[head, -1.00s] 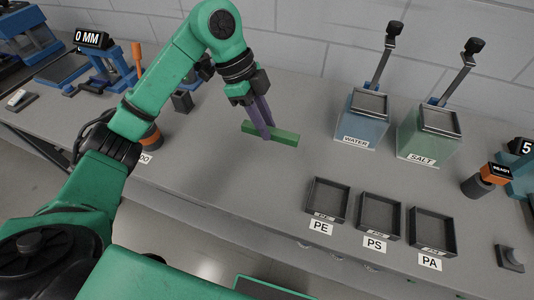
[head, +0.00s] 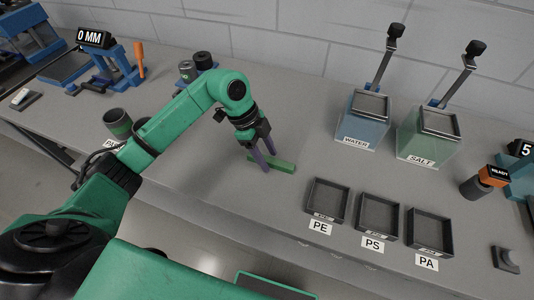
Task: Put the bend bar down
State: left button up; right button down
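The bend bar is a small green bar (head: 284,166) over the middle of the grey bench, left of the PE tray. My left gripper (head: 266,162) comes down from above, its purple fingers on either side of the bar near its left end. It is shut on the bar, which lies level at or just above the bench top; I cannot tell whether it touches. My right gripper is not in view.
The PE (head: 326,200), PS (head: 378,216) and PA (head: 430,230) trays stand at the front right. Behind them are the water container (head: 362,130) and the salt container (head: 428,142). The bench around the bar is clear.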

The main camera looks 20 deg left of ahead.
pick_arm(q)
jog(key=b+v, duration=0.2)
jog(key=v, duration=1)
jog(key=shift+s, duration=0.1)
